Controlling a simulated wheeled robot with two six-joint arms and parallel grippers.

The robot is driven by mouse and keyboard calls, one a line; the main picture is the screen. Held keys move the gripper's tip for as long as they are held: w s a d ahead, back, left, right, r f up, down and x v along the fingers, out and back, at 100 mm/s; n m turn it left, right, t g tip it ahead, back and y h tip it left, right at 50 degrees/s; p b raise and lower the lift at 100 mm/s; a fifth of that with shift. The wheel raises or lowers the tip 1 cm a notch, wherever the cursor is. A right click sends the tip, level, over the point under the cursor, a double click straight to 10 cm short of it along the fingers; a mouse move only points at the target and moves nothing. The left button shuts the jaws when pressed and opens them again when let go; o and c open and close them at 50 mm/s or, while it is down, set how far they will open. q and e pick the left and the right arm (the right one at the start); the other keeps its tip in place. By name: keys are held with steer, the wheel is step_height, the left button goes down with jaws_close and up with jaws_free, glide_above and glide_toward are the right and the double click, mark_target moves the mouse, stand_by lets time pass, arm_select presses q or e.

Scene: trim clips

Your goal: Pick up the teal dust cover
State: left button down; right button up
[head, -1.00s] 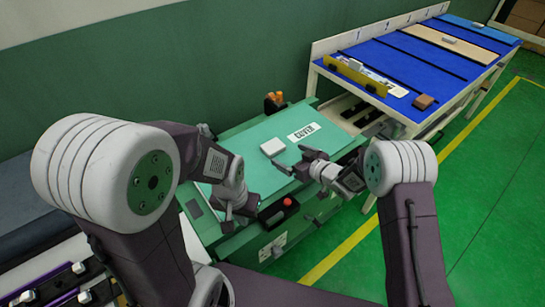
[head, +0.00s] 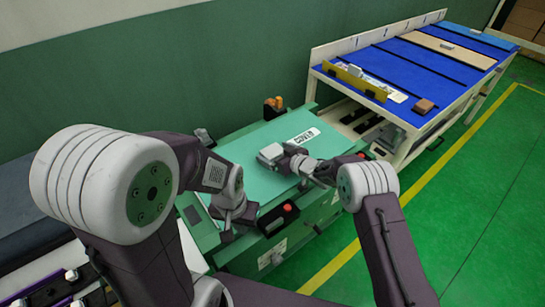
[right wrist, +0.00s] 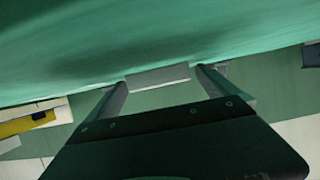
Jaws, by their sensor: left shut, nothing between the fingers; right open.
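The teal dust cover (head: 245,150) lies flat over the top of a green machine, with a white "COVER" label (head: 303,136) on it. A small pale block (head: 268,151), seemingly its grip, stands on the cover. My right gripper (head: 274,157) is at this block in the head view. In the right wrist view, its open fingers (right wrist: 161,78) are on either side of the block (right wrist: 157,77), below the teal surface (right wrist: 150,40) in the picture. Contact cannot be told. My left gripper (head: 232,220) is shut and empty near the machine's front left edge.
A black box with a red button (head: 287,208) is on the machine's front. Orange parts (head: 273,104) stand behind the cover. A blue-topped table (head: 400,65) with a yellow rail (head: 355,80) and a brown block (head: 424,105) is at right. Green floor at right is clear.

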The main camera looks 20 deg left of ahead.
mark_target(276, 152)
steer(key=c, duration=1.9)
steer(key=shift+r, duration=0.1)
steer(key=shift+r, duration=0.1)
steer(key=r, duration=0.1)
steer(key=r+p, duration=0.1)
steer(key=r, duration=0.2)
steer(key=shift+w+d+r, duration=0.2)
steer(key=shift+w+r, duration=0.05)
steer(key=shift+r, duration=0.1)
steer(key=shift+w+d+r+p, duration=0.65)
steer(key=shift+w+d+r, duration=0.35)
steer(key=shift+w+d, duration=0.3)
steer(key=shift+w+d+r+p, duration=0.6)
steer(key=shift+w+d+r, duration=0.5)
steer(key=shift+d, duration=0.35)
steer(key=shift+w+d+r+p, duration=0.65)
steer(key=shift+w+d+r, duration=0.3)
steer(key=shift+w+d, duration=0.4)
